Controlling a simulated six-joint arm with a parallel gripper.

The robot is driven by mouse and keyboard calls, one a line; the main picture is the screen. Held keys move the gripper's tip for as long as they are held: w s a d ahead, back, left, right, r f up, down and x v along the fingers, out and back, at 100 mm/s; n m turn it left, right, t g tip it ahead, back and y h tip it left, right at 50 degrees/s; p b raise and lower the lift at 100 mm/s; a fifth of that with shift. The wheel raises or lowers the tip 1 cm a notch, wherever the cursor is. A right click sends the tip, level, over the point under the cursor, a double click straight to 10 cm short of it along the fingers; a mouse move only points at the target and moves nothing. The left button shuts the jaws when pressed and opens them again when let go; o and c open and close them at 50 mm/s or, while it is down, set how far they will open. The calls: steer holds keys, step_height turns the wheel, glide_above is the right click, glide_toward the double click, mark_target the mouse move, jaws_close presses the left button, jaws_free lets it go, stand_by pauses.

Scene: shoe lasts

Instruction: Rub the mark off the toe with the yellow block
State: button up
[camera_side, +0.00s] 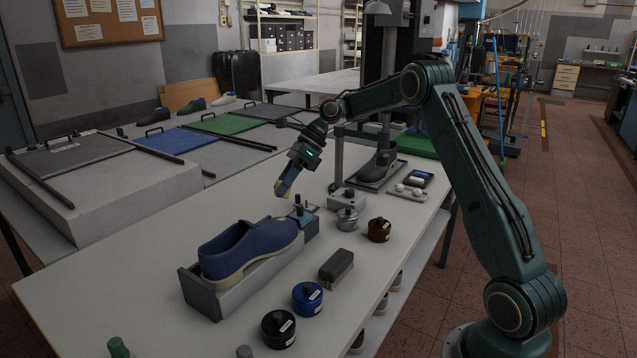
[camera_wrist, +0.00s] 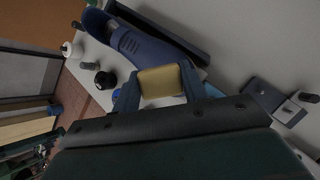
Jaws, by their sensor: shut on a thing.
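A blue shoe (camera_side: 248,246) with a pale sole lies in a grey cradle (camera_side: 205,298) on the table, its toe toward the right. My gripper (camera_side: 286,187) is shut on a yellow block and holds it in the air above the toe end, apart from the shoe. In the wrist view the yellow block (camera_wrist: 160,81) sits between the two fingers (camera_wrist: 160,90), with the shoe (camera_wrist: 150,48) beyond it. I cannot make out a mark on the toe; the block covers part of that area in the wrist view.
A brush (camera_side: 337,266), a blue jar (camera_side: 307,297), a black jar (camera_side: 278,328), a brown jar (camera_side: 379,229) and a grey jar (camera_side: 347,218) stand right of the cradle. A dark shoe (camera_side: 379,166) stands farther back.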

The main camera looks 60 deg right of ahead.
steer(key=shift+r, duration=0.15)
steer(key=shift+d+r, duration=0.3)
steer(key=shift+r, duration=0.4)
steer(key=shift+d+r, duration=0.3)
steer(key=shift+r, duration=0.35)
steer(key=shift+a+f, duration=0.1)
steer(key=shift+f, duration=0.1)
glide_above(280, 220)
steer(key=d, duration=0.1)
steer(key=shift+w+f, duration=0.1)
steer(key=shift+f, duration=3)
steer(key=shift+a+f, duration=0.2)
steer(key=shift+f, duration=0.3)
steer(key=shift+a+f, duration=0.15)
steer(key=shift+f, duration=0.3)
steer(key=shift+d+f, duration=0.35)
steer(key=shift+d, duration=0.6)
steer(key=shift+d+f, duration=0.3)
steer(key=shift+d, duration=0.6)
steer(key=shift+a+f, duration=0.1)
steer(key=shift+a+r, duration=0.4)
steer(key=shift+a, duration=0.5)
steer(key=shift+a+r, duration=0.4)
steer(key=shift+a, duration=0.45)
